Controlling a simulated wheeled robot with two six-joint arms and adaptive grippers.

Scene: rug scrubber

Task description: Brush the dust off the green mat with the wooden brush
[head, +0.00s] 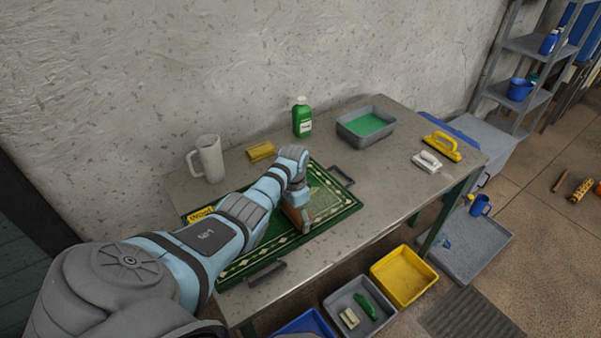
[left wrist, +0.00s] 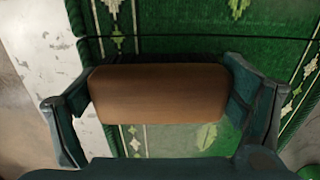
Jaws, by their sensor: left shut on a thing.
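The green mat (head: 335,213), patterned with a pale border, lies on the grey table; it also fills much of the left wrist view (left wrist: 205,46). My left gripper (head: 297,196) is over the mat's right half, shut on the wooden brush (head: 298,216). In the left wrist view the brush's brown wooden block (left wrist: 160,94) lies crosswise between the two fingers, with dark bristles along its far edge. The brush is at or just above the mat; I cannot tell whether it touches. My arm hides part of the mat.
A white pitcher (head: 207,158), yellow sponge (head: 261,151), green bottle (head: 302,117) and grey tray (head: 366,124) with green contents stand along the back. A yellow-handled tool (head: 441,147) and white brush (head: 426,162) lie at the right. A yellow bin (head: 403,276) is below the front.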

